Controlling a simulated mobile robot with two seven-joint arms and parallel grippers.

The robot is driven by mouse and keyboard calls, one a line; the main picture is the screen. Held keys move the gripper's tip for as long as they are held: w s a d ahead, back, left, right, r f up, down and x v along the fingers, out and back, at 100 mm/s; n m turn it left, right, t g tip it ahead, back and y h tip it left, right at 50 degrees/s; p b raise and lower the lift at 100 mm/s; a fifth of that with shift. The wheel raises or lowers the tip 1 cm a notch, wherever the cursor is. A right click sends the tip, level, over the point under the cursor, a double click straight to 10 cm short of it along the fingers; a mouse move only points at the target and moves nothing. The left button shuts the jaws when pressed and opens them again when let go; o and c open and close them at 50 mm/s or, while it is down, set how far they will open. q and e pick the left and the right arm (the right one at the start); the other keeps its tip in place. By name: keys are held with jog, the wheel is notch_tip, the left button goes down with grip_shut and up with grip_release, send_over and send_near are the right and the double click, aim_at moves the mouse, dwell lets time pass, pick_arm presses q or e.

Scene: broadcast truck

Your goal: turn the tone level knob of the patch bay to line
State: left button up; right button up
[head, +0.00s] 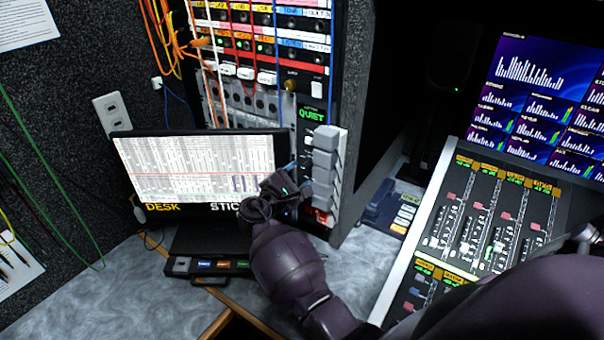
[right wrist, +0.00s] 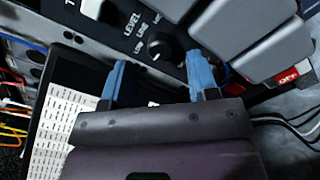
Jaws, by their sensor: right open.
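The tone level knob (right wrist: 160,46) is a small round black knob on a dark panel, in the right wrist view. White lettering above and left of it reads LEVEL, LOW and LINE, with another label partly cut. I cannot tell for sure which mark it points at. My right gripper (right wrist: 157,62) is open, its blue fingers to the left and right of the knob, with no clear contact. In the head view my right gripper (head: 285,190) is at the lower part of the patch bay (head: 311,140), and I cannot make out the knob there. My left gripper is not in view.
Grey blocks (head: 325,165) jut out just right of the gripper. A red OFF switch (right wrist: 289,76) sits below them. A monitor (head: 205,160) stands left of the gripper. Patch cables (head: 210,70) hang over the rack at upper left. A mixing console (head: 480,230) is at right.

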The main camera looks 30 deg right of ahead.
aim_at(308, 166)
jog(key=shift+x, duration=1.3)
jog(key=c, duration=0.9)
